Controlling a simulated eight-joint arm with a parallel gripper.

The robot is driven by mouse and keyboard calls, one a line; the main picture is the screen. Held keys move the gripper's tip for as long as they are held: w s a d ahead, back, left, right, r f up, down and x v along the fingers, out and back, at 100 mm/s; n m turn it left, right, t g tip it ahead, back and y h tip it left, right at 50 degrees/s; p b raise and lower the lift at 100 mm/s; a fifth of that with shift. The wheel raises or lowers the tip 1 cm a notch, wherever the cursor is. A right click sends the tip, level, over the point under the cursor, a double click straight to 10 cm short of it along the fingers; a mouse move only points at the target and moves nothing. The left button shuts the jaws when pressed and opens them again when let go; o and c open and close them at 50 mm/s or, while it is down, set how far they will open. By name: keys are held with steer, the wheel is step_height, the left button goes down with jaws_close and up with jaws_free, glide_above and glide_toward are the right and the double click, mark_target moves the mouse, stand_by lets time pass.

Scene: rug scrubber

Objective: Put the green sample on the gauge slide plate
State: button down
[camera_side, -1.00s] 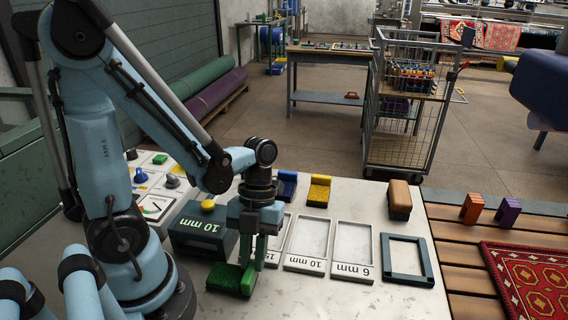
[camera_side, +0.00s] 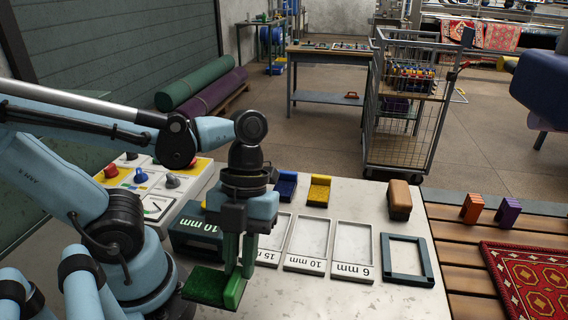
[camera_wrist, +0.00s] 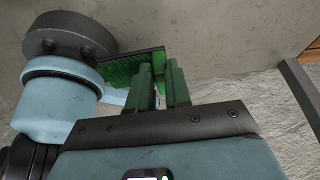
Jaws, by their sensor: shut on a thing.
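The green sample, with a dark pile face (camera_side: 206,286) and a brighter green upright edge, is in front of the gauge in the side view. My gripper (camera_side: 239,276) points down and is shut on that brighter edge. The sample also shows beyond the fingers in the wrist view (camera_wrist: 128,70). Whether its underside touches the table cannot be told. The dark teal gauge (camera_side: 186,238), marked 10 mm, stands just behind and left of my gripper. My gripper hides much of it, and its slide plate cannot be made out.
Trays marked 15 (camera_side: 271,243), 10 mm (camera_side: 306,243) and 6 mm (camera_side: 353,247) lie to the right, beside a dark frame (camera_side: 424,262). Blue (camera_side: 286,186) and yellow (camera_side: 319,190) samples and a brown block (camera_side: 399,200) stand behind. The table's front is clear.

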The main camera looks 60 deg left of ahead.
mark_target(233, 292)
steer(key=s+d+r, duration=0.2)
steer(key=d, duration=0.1)
steer(key=shift+s+r, duration=0.1)
steer(key=shift+r, duration=0.05)
steer(key=w+a+r+n+t, duration=0.2)
steer(key=w+a+n+t, duration=0.3)
steer(key=w+a+n, duration=1)
steer(key=a+f+n, duration=0.1)
steer(key=a+f, duration=0.1)
steer(key=a, duration=0.5)
steer(key=a+f+n+t, duration=0.1)
steer(key=a+f, duration=0.2)
steer(key=a, duration=0.5)
steer(key=a+f+n, duration=0.1)
steer(key=a+f, duration=0.1)
steer(key=a, duration=0.6)
steer(key=shift+s+a+f, duration=0.2)
steer(key=shift+s+f, duration=0.1)
steer(key=shift+s, duration=0.05)
steer(key=shift+f, duration=2)
